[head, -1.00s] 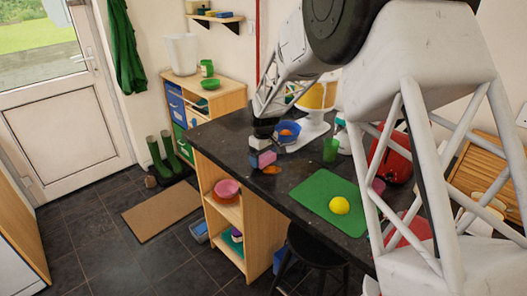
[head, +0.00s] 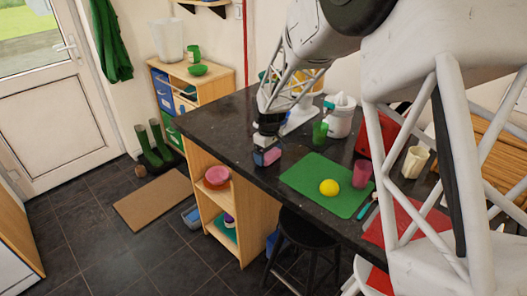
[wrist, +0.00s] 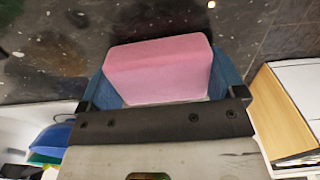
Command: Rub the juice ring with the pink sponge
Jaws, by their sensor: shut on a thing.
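The pink sponge (wrist: 160,70) is held between the blue fingers of my gripper (wrist: 165,85) in the wrist view. In the head view my gripper (head: 266,153) points down at the dark counter, with the sponge (head: 272,156) at or just above its surface. I cannot tell whether the sponge touches. A faint brownish stain (wrist: 58,56), likely the juice ring, lies left of the sponge in the wrist view. In the head view the ring is hidden by my gripper and the sponge.
A green mat (head: 300,178) with a yellow ball (head: 329,187) lies to the right. A green cup (head: 320,133) and white juicer (head: 341,115) stand behind it. A pink cup (head: 362,173) is further right. The counter's front edge is close to the sponge.

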